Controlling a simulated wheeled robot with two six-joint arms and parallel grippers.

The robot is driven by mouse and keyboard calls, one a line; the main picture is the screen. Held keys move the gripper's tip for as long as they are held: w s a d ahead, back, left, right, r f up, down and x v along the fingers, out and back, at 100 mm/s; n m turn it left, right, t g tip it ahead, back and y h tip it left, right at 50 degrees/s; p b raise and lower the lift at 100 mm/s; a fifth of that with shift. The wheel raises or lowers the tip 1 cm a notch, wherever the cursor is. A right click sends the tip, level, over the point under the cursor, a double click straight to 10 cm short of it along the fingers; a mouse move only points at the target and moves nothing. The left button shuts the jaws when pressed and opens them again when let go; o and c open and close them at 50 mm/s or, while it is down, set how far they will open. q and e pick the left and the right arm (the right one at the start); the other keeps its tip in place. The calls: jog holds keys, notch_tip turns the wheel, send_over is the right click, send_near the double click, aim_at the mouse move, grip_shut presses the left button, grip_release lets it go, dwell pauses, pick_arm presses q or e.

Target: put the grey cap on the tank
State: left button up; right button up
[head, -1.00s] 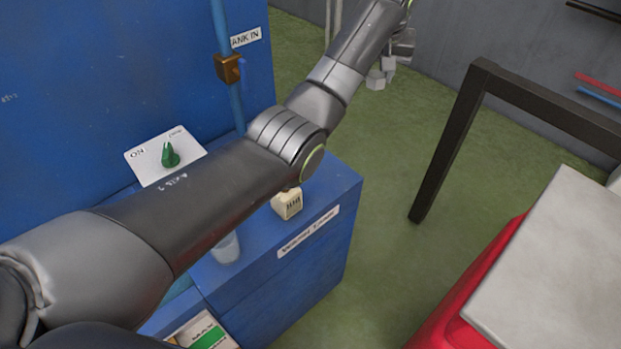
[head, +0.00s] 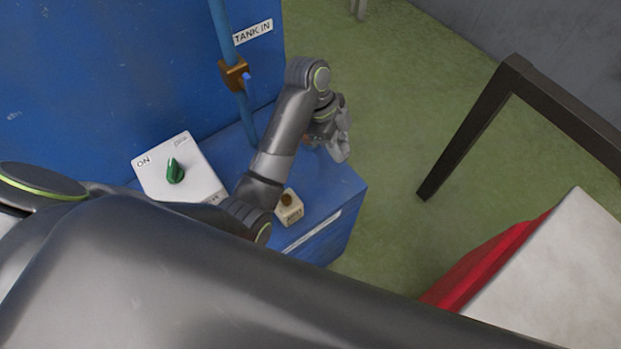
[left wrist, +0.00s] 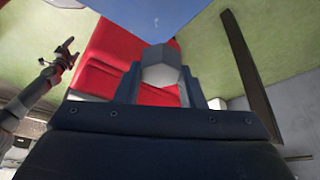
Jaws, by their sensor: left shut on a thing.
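My left gripper (head: 340,148) is past the right end of the low blue box (head: 345,190), above the floor as seen in the head view. The box carries a label, too oblique to read now; I take it as the tank. In the left wrist view, my left gripper (left wrist: 160,88) is shut on the grey cap (left wrist: 162,68), a faceted piece between the fingers. In the head view I cannot tell the cap from the fingers. No tank opening is clearly visible. My right gripper (left wrist: 66,48) appears small in the left wrist view; its jaws are unclear.
A white panel with a green knob (head: 174,171) and a cream block (head: 289,208) are at the blue box. A blue pipe with a brass valve (head: 235,74) rises behind. A dark frame (head: 470,130) and a red-sided, pale-topped unit (head: 560,270) stand right.

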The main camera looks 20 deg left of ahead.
aim_at(332, 194)
pick_arm(q)
jog(key=shift+s+a+m, duration=0.1)
jog(key=shift+s+m, duration=0.2)
jog(key=shift+s, duration=0.1)
jog(key=f, duration=0.6)
jog(key=shift+s, duration=0.2)
notch_tip(332, 194, down, 4)
jog(key=shift+f, duration=0.1)
pick_arm(e)
jog(key=shift+a+r, duration=0.2)
jog(key=shift+r, duration=0.05)
jog(key=shift+d, duration=0.1)
pick_arm(q)
jog(key=o, duration=1.1)
